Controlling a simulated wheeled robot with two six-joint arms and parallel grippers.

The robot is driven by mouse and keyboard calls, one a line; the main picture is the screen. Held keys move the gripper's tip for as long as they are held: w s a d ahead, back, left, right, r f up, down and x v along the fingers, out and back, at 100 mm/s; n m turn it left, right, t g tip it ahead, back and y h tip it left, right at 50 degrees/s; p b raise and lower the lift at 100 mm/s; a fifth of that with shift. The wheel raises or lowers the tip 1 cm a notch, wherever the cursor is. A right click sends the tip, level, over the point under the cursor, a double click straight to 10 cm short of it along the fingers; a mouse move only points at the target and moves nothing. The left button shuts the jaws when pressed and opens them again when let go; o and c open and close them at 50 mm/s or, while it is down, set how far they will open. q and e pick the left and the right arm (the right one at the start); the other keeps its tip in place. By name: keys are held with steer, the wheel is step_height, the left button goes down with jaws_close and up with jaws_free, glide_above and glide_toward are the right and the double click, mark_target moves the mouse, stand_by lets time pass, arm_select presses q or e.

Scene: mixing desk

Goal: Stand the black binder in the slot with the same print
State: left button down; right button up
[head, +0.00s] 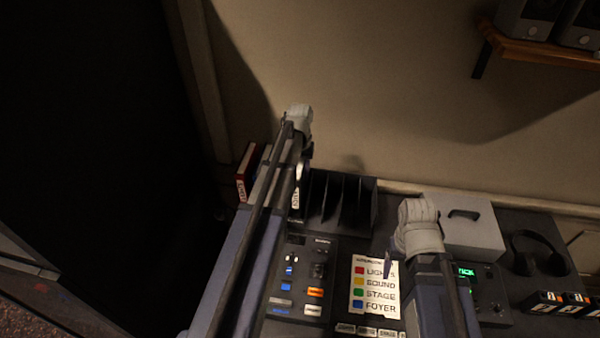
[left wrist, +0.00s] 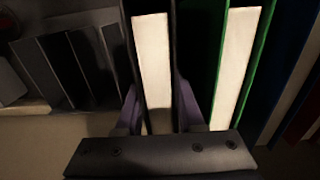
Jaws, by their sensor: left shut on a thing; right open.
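The black binder (left wrist: 152,60), with a pale blank-looking label on its face, stands upright between the purple fingers of my left gripper (left wrist: 158,115) in the left wrist view. The gripper is shut on it. In the head view my left arm hides most of this area. The black rack with upright slots (head: 345,205) stands against the wall, just right of that arm; it also shows at the left of the left wrist view (left wrist: 70,68). Its slot prints cannot be read. My right gripper (head: 389,264) is open and empty above the colour sheet.
A green binder (left wrist: 237,60) stands close right of the black one, with blue and red ones beyond. A red binder (head: 247,170) shows left of my left arm. A grey box (head: 472,234), headphones (head: 538,253), control panels (head: 300,275) and a colour-key sheet (head: 376,287) crowd the desk.

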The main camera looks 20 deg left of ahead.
mark_target(300, 163)
arm_select(q)
steer(key=shift+f, duration=0.15)
steer(key=shift+c, duration=2.2)
jaws_free()
step_height(300, 163, up, 8)
steer(key=p, duration=0.7)
steer(key=shift+p, duration=0.3)
steer(key=shift+f, duration=0.1)
steer(key=shift+d, duration=0.1)
steer(key=s+d+f+m+b, duration=0.1)
steer(key=s+d+m, duration=0.2)
steer(key=s+d, duration=0.7)
steer(key=s+d+f+m+y+b, duration=0.1)
steer(key=s+d+m, duration=0.2)
steer(key=s+d, duration=0.8)
steer(key=d, duration=0.3)
steer(key=shift+d+f+m+b, duration=0.3)
steer(key=shift+d+b, duration=0.05)
steer(key=shift+b, duration=0.05)
